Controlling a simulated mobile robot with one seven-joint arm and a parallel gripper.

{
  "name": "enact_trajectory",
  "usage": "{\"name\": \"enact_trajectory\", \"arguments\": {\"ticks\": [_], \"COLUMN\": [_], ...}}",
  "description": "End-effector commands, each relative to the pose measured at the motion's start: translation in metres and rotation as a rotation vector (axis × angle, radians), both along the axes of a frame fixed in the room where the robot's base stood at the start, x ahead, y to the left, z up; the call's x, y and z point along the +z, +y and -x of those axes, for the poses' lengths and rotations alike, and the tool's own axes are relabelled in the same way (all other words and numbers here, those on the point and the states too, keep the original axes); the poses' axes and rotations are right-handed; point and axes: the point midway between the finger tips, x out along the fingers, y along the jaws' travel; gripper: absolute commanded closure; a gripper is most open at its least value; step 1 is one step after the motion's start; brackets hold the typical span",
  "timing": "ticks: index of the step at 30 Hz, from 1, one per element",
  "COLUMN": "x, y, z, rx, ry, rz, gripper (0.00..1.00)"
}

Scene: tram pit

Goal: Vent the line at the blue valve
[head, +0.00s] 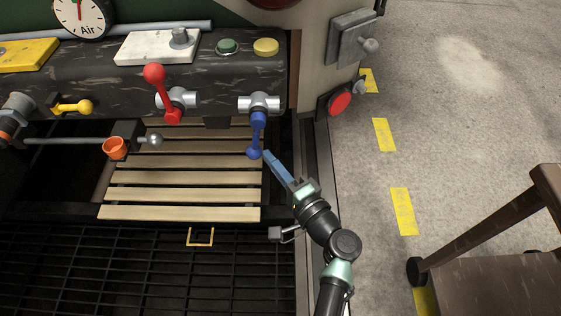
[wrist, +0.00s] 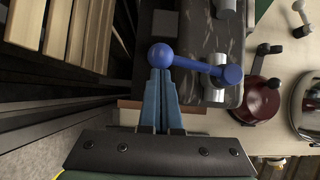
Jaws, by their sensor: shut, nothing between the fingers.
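The blue valve (head: 258,120) sits on a silver pipe fitting at the right end of the dark beam. Its lever hangs down to a round blue knob (head: 254,153). My gripper (head: 267,155) is shut and empty, with its blue fingertips close beside the knob. In the wrist view the blue valve's lever (wrist: 200,65) runs from the knob at left to the hub at right. My gripper's closed fingers (wrist: 160,75) end right at the knob there; I cannot tell whether they touch it. An air gauge (head: 80,14) stands at the top left, its face partly cut off.
A red valve lever (head: 155,76) points up to the left of the blue one. Wooden slats (head: 180,190) lie below. A red disc (head: 340,104) is at right; a brown wooden frame (head: 500,240) stands on the floor.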

Motion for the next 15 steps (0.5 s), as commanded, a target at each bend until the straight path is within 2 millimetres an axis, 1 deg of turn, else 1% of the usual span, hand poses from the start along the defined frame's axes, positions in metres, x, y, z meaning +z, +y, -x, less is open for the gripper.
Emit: {"name": "enact_trajectory", "arguments": {"ticks": [1, 7, 15], "x": [-0.007, -0.009, -0.002], "y": [0.006, 0.024, 0.05], "z": [0.001, 0.001, 0.001], "rx": [0.005, 0.005, 0.005], "ry": [0.001, 0.002, 0.0], "rz": [-0.034, -0.219, -0.218], "gripper": [1.0, 1.0, 1.0]}}
